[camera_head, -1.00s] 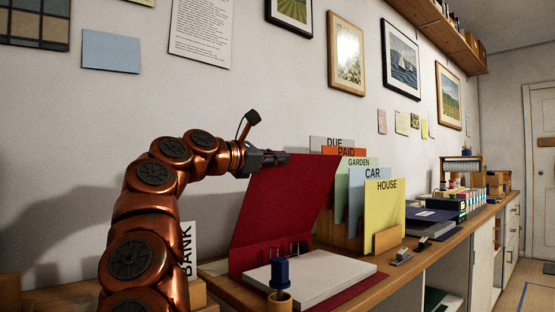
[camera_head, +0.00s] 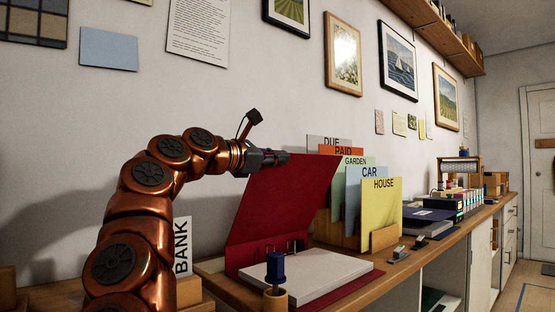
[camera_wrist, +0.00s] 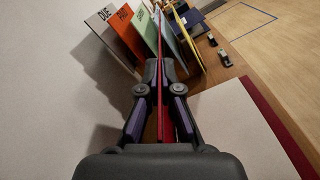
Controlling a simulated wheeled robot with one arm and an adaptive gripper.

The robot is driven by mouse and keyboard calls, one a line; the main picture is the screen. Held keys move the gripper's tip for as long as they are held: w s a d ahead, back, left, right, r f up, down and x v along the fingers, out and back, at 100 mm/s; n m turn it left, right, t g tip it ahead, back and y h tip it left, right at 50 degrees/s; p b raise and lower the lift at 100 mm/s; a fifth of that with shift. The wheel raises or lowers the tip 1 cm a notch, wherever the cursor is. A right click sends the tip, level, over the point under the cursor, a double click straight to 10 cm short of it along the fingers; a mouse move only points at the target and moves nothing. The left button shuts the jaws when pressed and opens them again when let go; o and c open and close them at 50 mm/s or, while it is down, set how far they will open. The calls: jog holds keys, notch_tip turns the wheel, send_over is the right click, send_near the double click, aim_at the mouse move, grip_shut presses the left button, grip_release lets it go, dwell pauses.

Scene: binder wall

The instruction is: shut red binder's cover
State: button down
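The red binder lies on the wooden counter with its red cover (camera_head: 285,205) raised, leaning back toward the wall. White paper (camera_head: 318,272) lies flat inside on the red base, with metal rings near the hinge. My gripper (camera_head: 282,158) is at the top edge of the cover. In the wrist view the cover (camera_wrist: 160,110) runs edge-on as a thin red strip between the two fingers, and my gripper (camera_wrist: 160,68) looks shut on it. The paper also shows at the right of the wrist view (camera_wrist: 240,125).
Upright folders, such as the yellow HOUSE one (camera_head: 381,215), stand close behind the binder. A blue-handled stamp (camera_head: 276,268) stands in front of the paper. A BANK sign (camera_head: 182,248) is at left. A dark blue binder (camera_head: 425,216) lies further right.

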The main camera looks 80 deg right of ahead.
jog(key=shift+s+a+f+m+b, duration=0.4)
jog(key=shift+s+f+b, duration=0.2)
jog(key=shift+b, duration=0.4)
dwell(0.5)
jog(key=c, duration=1.8)
grip_release()
jog(key=o, duration=0.4)
jog(key=shift+r, duration=0.1)
jog(key=shift+v, duration=6.05)
jog(key=shift+w+d, duration=0.1)
